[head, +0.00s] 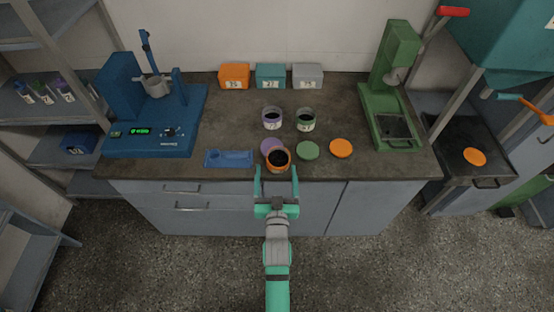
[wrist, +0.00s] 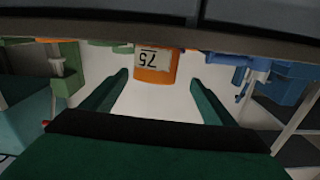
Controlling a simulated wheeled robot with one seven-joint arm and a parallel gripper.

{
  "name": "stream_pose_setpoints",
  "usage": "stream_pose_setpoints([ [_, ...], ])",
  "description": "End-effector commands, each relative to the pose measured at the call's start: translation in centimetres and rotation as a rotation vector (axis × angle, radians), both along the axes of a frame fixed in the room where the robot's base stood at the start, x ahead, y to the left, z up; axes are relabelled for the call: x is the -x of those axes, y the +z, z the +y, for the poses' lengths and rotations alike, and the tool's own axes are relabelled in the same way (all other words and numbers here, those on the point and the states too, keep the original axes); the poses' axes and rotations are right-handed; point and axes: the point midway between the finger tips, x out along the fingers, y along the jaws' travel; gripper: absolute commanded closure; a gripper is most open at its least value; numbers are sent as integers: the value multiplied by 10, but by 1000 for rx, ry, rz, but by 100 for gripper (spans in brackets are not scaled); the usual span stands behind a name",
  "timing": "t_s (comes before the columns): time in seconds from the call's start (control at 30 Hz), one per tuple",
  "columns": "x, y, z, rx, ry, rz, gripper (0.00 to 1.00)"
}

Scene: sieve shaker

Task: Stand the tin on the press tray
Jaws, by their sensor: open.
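An orange tin (head: 277,170) with dark contents stands open and upright near the counter's front edge. In the wrist view the same tin (wrist: 155,66) shows an upside-down label reading 75. My gripper (head: 276,172) is open and empty at the front edge, its two fingers pointing at the tin. In the wrist view the tin lies beyond and between the fingertips, apart from them. The green press (head: 400,55) stands at the counter's right end. Its dark tray (head: 396,128) looks empty.
Two more open tins, purple-labelled (head: 271,119) and green-labelled (head: 306,121), stand behind. Purple (head: 270,146), green (head: 308,150) and orange (head: 341,148) lids lie around the orange tin. A blue shaker (head: 150,110) and blue holder (head: 228,158) are left. Three boxes (head: 271,76) line the wall.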

Motion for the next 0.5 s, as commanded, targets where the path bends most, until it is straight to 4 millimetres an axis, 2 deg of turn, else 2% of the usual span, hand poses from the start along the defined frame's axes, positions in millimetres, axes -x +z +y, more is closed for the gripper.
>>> stream_pose_setpoints([
  [0.3,-38,2,-7,-1,-10,-2,20],
  [0.5,-57,1,-1,0,-1,-1,20],
])
